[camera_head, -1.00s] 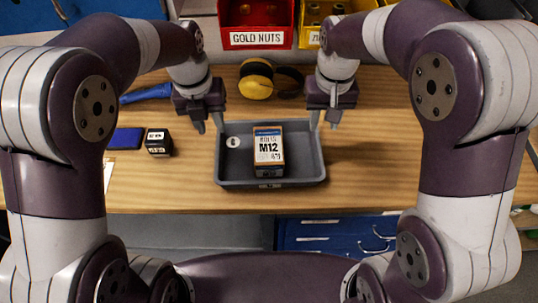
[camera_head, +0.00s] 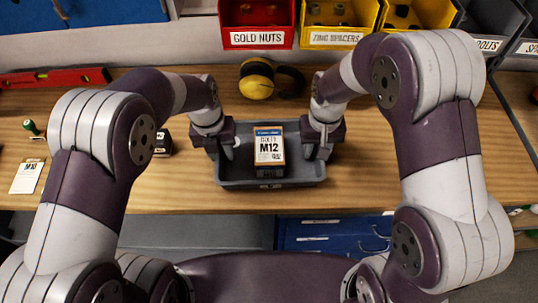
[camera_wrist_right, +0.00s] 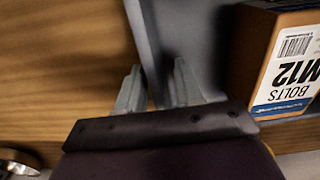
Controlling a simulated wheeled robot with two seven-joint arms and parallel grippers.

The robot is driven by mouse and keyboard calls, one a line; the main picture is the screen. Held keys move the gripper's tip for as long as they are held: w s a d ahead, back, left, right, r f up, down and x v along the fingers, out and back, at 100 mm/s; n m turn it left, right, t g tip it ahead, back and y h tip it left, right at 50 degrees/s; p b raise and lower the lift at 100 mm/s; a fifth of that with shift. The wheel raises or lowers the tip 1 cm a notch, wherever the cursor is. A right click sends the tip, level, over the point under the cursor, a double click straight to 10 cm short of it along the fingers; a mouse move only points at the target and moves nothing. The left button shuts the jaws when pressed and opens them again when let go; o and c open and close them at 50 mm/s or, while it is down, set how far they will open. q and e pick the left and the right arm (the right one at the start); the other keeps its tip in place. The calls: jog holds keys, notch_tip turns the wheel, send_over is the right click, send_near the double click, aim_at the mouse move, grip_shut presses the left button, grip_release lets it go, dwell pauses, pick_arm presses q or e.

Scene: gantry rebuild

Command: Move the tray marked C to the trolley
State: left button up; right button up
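A grey tray (camera_head: 250,184) stands on the wooden bench, with a box of M12 bolts (camera_head: 269,147) upright inside it. I cannot read a letter C on it; the round white label seen earlier inside the tray is mostly hidden by my left gripper. My left gripper (camera_head: 225,154) is at the tray's left wall, its fingers pointing down and apart. My right gripper (camera_head: 318,152) is at the right wall. In the right wrist view its fingers (camera_wrist_right: 157,85) stand apart, one on each side of the tray wall (camera_wrist_right: 147,40). The bolts box (camera_wrist_right: 280,65) is beside them.
Yellow ear muffs (camera_head: 257,82) lie behind the tray. A red bin (camera_head: 257,38) of gold nuts and a yellow bin (camera_head: 337,38) stand at the back. A red level (camera_head: 55,78) and a paper card (camera_head: 28,176) lie at the left. The bench right of the tray looks clear.

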pick_arm(q)
grip_shut()
pick_arm(e)
grip_shut()
pick_arm(q)
jog(key=shift+r, duration=0.15)
pick_arm(e)
jog(key=shift+r, duration=0.1)
